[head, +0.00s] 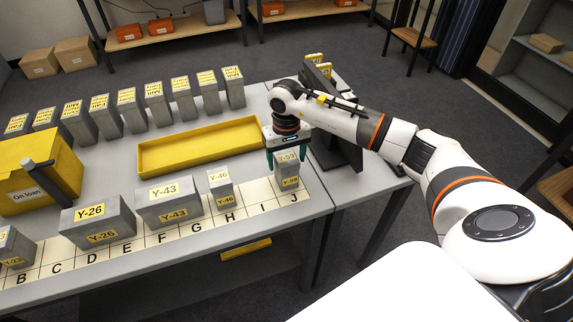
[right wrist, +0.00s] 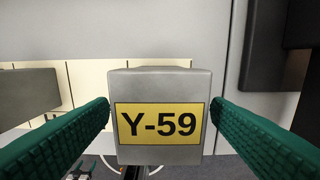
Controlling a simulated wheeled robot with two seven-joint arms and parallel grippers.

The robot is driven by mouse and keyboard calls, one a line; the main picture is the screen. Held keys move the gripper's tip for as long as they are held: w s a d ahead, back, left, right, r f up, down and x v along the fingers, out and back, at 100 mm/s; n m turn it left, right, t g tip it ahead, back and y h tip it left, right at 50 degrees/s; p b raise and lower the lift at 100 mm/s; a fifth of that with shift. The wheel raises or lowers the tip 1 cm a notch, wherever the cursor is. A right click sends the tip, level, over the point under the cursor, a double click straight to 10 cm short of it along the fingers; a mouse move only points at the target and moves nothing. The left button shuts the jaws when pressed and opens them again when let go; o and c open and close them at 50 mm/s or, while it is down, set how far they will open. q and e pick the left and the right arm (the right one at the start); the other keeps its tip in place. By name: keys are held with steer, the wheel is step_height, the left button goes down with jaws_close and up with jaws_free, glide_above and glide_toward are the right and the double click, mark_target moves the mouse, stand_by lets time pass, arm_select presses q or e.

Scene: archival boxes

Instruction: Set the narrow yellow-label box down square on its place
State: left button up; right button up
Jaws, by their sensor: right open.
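The narrow grey box with yellow Y-59 labels (head: 288,174) stands upright at the letter J end of the lettered cream strip (head: 262,193). In the right wrist view its top (right wrist: 160,83) shows the label, and its edges look about parallel to the strip's lines. My right gripper (head: 284,156) is open above and around the box. Its green fingers lie on either side of the box top, with a small gap showing on each side in the right wrist view. The box's foot is hidden in the right wrist view. My left gripper is not in view.
A narrow Y-46 box (head: 220,190) stands behind H, with wider Y-43 (head: 169,204) and Y-26 (head: 97,222) boxes further left. An empty yellow tray (head: 200,145) lies behind. Position I is clear. A dark stand (head: 337,150) is close on the right.

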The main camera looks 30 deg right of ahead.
step_height(320, 180, up, 9)
steer(key=shift+b, duration=0.75)
